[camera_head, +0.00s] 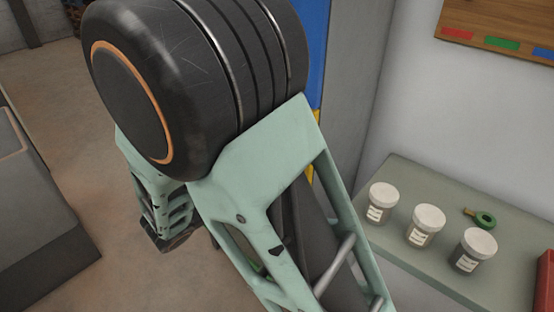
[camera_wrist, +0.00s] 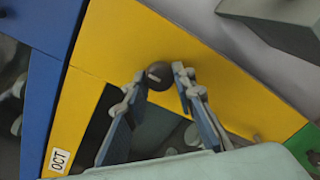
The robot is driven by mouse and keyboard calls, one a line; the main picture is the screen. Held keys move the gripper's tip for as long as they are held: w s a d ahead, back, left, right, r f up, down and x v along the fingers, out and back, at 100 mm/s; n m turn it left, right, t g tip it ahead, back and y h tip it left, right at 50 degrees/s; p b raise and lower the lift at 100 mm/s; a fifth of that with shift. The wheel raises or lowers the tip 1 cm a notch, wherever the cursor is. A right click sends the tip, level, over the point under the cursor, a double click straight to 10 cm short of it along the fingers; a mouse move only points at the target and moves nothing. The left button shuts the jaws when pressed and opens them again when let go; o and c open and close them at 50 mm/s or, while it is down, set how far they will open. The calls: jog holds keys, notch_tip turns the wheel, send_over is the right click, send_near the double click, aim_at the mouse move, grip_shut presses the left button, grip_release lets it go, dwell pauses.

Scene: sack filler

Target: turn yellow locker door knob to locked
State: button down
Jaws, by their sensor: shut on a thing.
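The yellow locker door (camera_wrist: 110,45) fills the middle of the wrist view and lies at a slant. A round dark knob (camera_wrist: 160,74) with a small pale mark on its face sits on the yellow door. My gripper (camera_wrist: 158,80) is shut on the knob, one fingertip on each side of it. I cannot tell from the mark whether the knob is locked or unlocked. In the head view only a thin yellow strip (camera_head: 315,117) shows behind my arm; the knob and my gripper's fingertips are hidden there.
A blue door (camera_wrist: 45,110) adjoins the yellow one, and a green part (camera_wrist: 305,145) shows at lower right. A label reading OCT (camera_wrist: 58,160) is on the yellow frame.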

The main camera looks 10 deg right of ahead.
dwell(0.4)
jog(key=c, duration=1.6)
grip_release()
jog(key=v, duration=1.2)
jog(key=shift+d+m, duration=0.1)
jog(key=shift+m, duration=0.2)
